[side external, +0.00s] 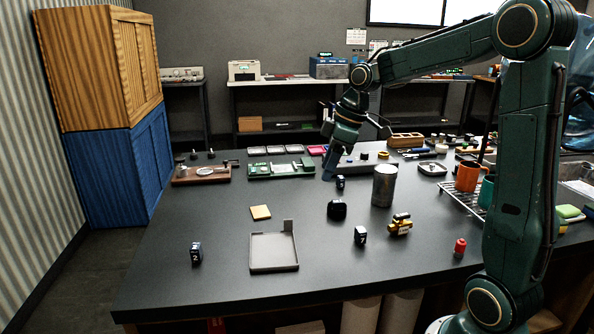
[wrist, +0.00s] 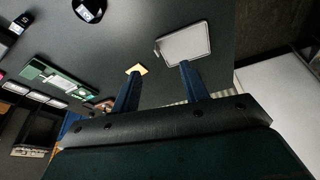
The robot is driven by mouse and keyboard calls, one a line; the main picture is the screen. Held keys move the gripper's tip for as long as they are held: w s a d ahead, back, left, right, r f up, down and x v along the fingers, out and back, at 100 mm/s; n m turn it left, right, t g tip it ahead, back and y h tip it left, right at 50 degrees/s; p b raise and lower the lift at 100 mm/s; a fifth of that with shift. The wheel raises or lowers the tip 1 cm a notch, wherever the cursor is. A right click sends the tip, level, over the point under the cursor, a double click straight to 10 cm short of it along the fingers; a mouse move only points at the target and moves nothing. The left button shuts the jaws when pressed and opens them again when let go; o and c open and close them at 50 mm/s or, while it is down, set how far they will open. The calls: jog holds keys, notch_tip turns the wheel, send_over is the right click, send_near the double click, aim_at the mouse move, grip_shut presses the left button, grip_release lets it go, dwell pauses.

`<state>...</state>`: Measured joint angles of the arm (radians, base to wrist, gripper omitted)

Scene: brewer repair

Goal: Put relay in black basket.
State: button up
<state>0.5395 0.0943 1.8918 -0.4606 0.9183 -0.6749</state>
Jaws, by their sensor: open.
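My gripper (side external: 328,174) hangs above the table at the middle in the side view, fingers pointing down. In the wrist view its two blue fingers (wrist: 158,80) stand apart with nothing between them. Small dark blocks with white markings stand on the table: one at the front left (side external: 196,252), one right of the tray (side external: 360,235), and one just below my gripper (side external: 340,182). I cannot tell which thing is the relay. A rounded black object (side external: 337,209) sits near the middle. I cannot make out a black basket for certain.
A grey cylinder (side external: 384,186), a yellow-black part (side external: 400,225) and a red piece (side external: 459,247) stand to the right. A green board (side external: 280,170) lies behind. The front left table is mostly clear.

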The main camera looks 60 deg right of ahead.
jog(key=s+a+r+m+h, duration=0.1)
jog(key=s+a+r+m, duration=0.2)
jog(key=s+a, duration=0.6)
jog(key=s+a+f+m+t, duration=0.2)
jog(key=s+a+m, duration=0.1)
jog(key=s, duration=0.8)
jog(key=shift+a+h, duration=0.3)
jog(key=shift+a, duration=0.25)
jog(key=shift+o, duration=0.3)
jog(key=shift+w+f, duration=0.1)
